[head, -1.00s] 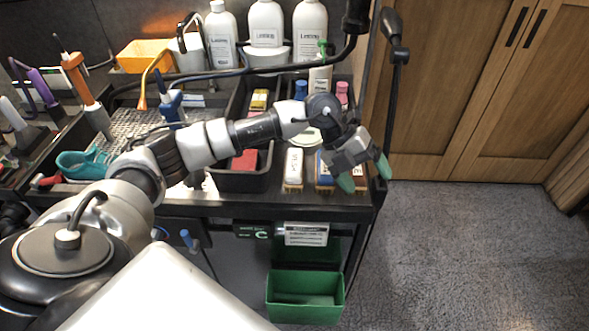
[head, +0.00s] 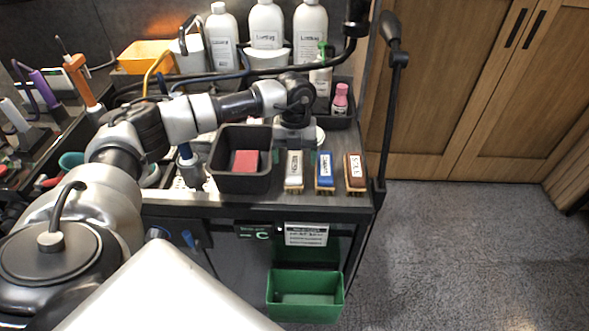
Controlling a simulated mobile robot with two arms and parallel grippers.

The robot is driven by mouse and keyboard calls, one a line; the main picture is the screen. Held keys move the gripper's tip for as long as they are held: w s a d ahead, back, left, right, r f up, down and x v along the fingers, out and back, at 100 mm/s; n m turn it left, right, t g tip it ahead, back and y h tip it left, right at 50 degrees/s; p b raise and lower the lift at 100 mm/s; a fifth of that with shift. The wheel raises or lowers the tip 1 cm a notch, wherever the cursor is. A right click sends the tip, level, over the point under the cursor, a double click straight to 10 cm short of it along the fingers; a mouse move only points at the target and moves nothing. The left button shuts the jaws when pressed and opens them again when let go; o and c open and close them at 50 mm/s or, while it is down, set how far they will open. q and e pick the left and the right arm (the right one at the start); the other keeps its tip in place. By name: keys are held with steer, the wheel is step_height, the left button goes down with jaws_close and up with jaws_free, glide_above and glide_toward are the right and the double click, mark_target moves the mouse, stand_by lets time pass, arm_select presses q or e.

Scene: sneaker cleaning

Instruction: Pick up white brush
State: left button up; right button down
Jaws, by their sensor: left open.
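The white brush (head: 293,171) lies on the bench top near the front edge, leftmost of three brushes in a row. Its white top with dark lettering faces up and its bristles point down toward the front. My left gripper (head: 294,148) is directly behind and above the white brush, pointing down, with green fingertips partly showing. The jaws are open, and the fingers are partly hidden by the gripper body. I cannot tell whether they touch the brush. My right gripper is not in view.
A blue brush (head: 325,171) and a brown brush (head: 355,172) lie just to the right. A black bin (head: 241,182) with a red block (head: 246,160) stands close on the left. White bottles (head: 265,25) line the back. A black lamp arm (head: 391,100) rises at the right edge.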

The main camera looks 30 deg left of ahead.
mark_target(295, 164)
arm_select(q)
steer(key=f, duration=0.4)
steer(key=shift+s+d+p, duration=0.1)
steer(key=shift+s+p, duration=0.15)
steer(key=shift+p, duration=0.05)
steer(key=c, duration=1)
steer(key=shift+c, duration=0.2)
steer(key=shift+r, duration=0.55)
step_height(295, 164, up, 2)
steer(key=shift+w+r+b, duration=0.1)
steer(key=shift+r+b, duration=0.15)
steer(key=shift+b, duration=0.45)
steer(key=s+d+r+b, duration=0.2)
steer(key=s+d+r, duration=0.3)
steer(key=d, duration=0.5)
step_height(295, 164, up, 2)
steer(key=shift+d+r, duration=0.25)
steer(key=shift+d, duration=0.15)
